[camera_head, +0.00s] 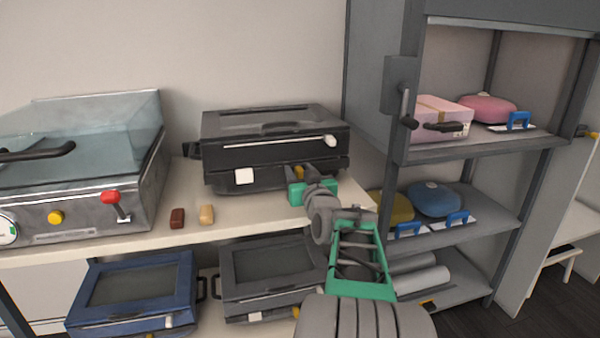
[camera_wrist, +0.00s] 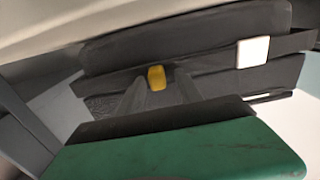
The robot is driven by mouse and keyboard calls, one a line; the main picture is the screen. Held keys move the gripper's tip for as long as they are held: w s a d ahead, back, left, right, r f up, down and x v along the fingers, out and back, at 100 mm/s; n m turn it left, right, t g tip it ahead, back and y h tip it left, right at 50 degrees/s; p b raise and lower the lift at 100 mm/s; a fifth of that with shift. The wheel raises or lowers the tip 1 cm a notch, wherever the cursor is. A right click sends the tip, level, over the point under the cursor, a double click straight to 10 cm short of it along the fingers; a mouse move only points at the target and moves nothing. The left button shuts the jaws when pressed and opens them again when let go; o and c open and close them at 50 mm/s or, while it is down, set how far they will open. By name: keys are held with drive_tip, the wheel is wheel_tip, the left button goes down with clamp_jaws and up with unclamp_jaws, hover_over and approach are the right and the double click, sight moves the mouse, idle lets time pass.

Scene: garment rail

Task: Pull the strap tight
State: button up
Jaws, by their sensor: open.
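A black case (camera_head: 270,143) lies on the cream worktop, its lid closed. A dark band (camera_wrist: 210,68), apparently the strap, runs across its front face in the wrist view. A small yellow tab (camera_wrist: 156,77) sits on this front; in the head view the yellow tab (camera_head: 300,170) shows just beyond my fingers. My gripper (camera_head: 298,172) is at the front of the case, with its green body below the case's front. In the wrist view my gripper (camera_wrist: 153,93) is open, its grey fingers on either side of the tab. I cannot tell whether they touch it.
A steel machine (camera_head: 75,195) with a clear lid and red lever stands at the left. A grey shelf unit (camera_head: 480,152) stands close at right. Blue (camera_head: 130,290) and grey cases (camera_head: 270,275) are below.

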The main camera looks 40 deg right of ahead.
drive_tip(key=v, duration=0.7)
drive_tip(key=shift+s+a, duration=0.15)
drive_tip(key=shift+s, duration=0.15)
drive_tip(key=w+a+r+n+g+y+p, duration=0.25)
drive_tip(key=a+g+y+p, duration=0.3)
drive_tip(key=a+p, duration=0.95)
drive_tip(key=s+a+n+g+y+p, duration=0.2)
drive_tip(key=s+a+g+p, duration=0.5)
drive_tip(key=s+a, duration=0.8)
drive_tip(key=a+p, duration=0.2)
drive_tip(key=a, duration=0.1)
drive_tip(key=shift+r+n+g, duration=0.35)
drive_tip(key=shift+r, duration=0.05)
